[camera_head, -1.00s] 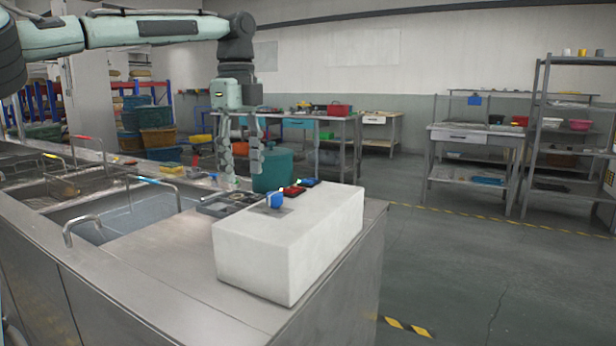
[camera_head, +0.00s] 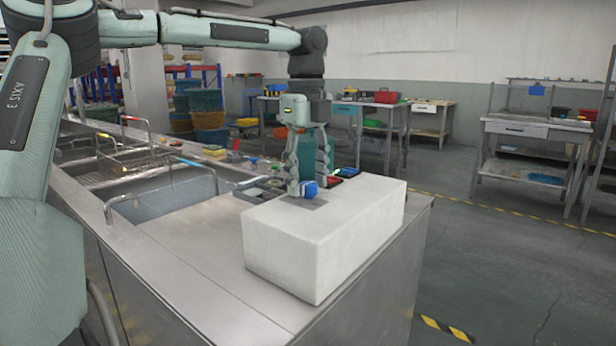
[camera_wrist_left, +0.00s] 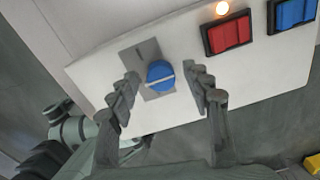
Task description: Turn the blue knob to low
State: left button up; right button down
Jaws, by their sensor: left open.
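The blue knob (camera_head: 310,190) sits on a grey plate on top of the white box. In the left wrist view the blue knob (camera_wrist_left: 160,75) carries a pale pointer line that lies nearly level across the picture. My left gripper (camera_head: 310,187) is over the box at the knob. In the left wrist view the left gripper (camera_wrist_left: 162,92) is open, with one finger on each side of the knob and a gap to each. My right gripper does not show.
A red switch (camera_wrist_left: 229,34) with a lit lamp (camera_wrist_left: 222,8) and a blue switch (camera_wrist_left: 291,13) share the box top (camera_wrist_left: 262,65). The box (camera_head: 310,242) stands on the steel counter (camera_head: 185,250), beside sink basins.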

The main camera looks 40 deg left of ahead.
aim_at(308, 184)
pick_arm(q)
grip_shut()
dwell(0.3)
jog(key=shift+n, duration=0.3)
jog(key=n, duration=0.5)
jog(key=shift+n, duration=0.3)
jog(key=n, duration=0.5)
jog(key=shift+d+n, duration=0.1)
jog(key=shift+n, duration=0.2)
grip_release()
notch_tip(308, 184, up, 12)
dwell(0.7)
